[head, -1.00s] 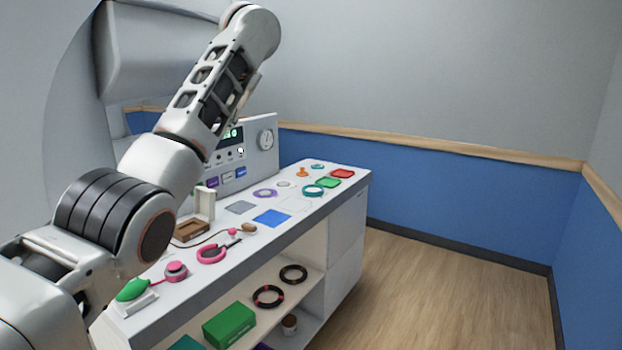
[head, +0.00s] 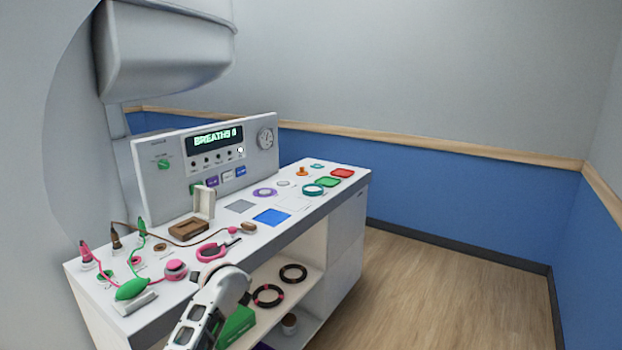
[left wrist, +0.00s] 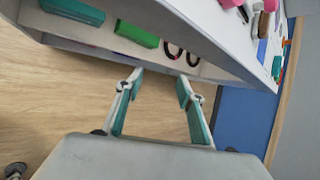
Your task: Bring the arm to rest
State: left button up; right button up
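My left arm (head: 212,308) comes in at the bottom of the head view, low in front of the cabinet. Its gripper is not seen there. In the left wrist view my left gripper (left wrist: 160,85) has its two teal-padded fingers spread apart with nothing between them. Beyond the fingers are the wood floor and the cabinet's open shelf. My right gripper is in neither view.
A white cabinet (head: 335,220) carries a control panel (head: 205,160), a green bulb (head: 131,289), a pink ring tool (head: 211,251), a blue square (head: 271,217) and trays. Black rings and a green box (left wrist: 136,33) are on its shelf. Floor (head: 440,290) to the right is clear.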

pick_arm(q)
jog(key=s+f+n+t+h, duration=0.15)
jog(key=s+f+n, duration=0.75)
jog(key=s+f, duration=1.05)
jog(key=s+n+h, duration=0.2)
jog(key=s+n, duration=0.8)
jog(key=s, duration=1.3)
jog(key=shift+s+t+b, duration=0.3)
jog(key=shift+s+t, duration=0.05)
jog(key=shift+t, duration=0.1)
jog(key=shift+d, duration=0.1)
jog(key=c, duration=0.3)
